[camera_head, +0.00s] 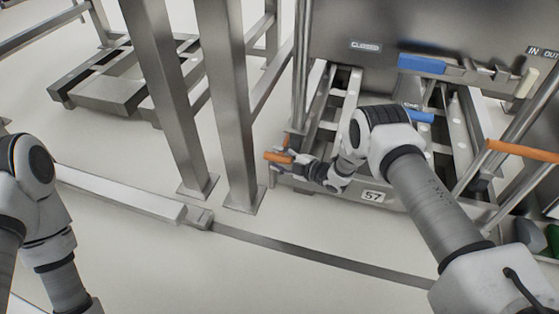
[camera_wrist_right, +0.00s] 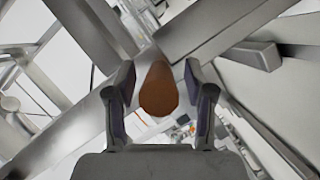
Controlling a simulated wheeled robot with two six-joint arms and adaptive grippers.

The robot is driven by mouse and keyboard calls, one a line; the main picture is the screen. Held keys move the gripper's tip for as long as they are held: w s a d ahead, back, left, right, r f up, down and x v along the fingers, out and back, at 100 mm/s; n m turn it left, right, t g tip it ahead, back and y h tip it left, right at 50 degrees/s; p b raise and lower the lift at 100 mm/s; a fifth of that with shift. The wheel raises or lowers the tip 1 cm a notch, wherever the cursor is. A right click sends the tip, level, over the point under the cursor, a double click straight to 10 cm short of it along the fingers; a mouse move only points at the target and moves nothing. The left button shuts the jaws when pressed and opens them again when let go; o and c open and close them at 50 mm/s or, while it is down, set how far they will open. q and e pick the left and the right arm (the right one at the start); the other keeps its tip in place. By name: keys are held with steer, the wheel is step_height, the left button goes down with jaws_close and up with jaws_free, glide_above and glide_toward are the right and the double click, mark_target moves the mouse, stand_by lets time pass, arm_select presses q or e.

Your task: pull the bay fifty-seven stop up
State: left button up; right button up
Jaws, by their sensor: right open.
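The bay fifty-seven stop shows as an orange handle (camera_head: 277,157) at the bay's front left corner in the head view. In the right wrist view the rounded handle end (camera_wrist_right: 158,92) appears between my two fingers. My right gripper (camera_head: 290,160) is open at the handle, with a finger on either side and gaps visible in the wrist view. It also shows in the wrist view (camera_wrist_right: 159,82). A "57" plate (camera_head: 373,196) is on the bay's low front edge. My right forearm hides part of the bay. My left arm shows at the left, its gripper out of frame.
Two steel posts (camera_head: 232,110) stand left of the handle. A second orange handle (camera_head: 522,151) is at the right. A blue part (camera_head: 422,64) sits below the "CLOSED" label (camera_head: 366,46). A floor rail (camera_head: 120,195) runs toward the bay. Open pale floor lies in front.

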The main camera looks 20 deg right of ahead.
jaws_close()
step_height(320, 180, up, 8)
steer(key=p, duration=0.6)
steer(key=shift+p, duration=0.3)
steer(key=shift+w+f, duration=0.1)
steer(key=shift+f, duration=0.15)
jaws_free()
steer(key=shift+r, duration=0.15)
steer(key=v, duration=1.2)
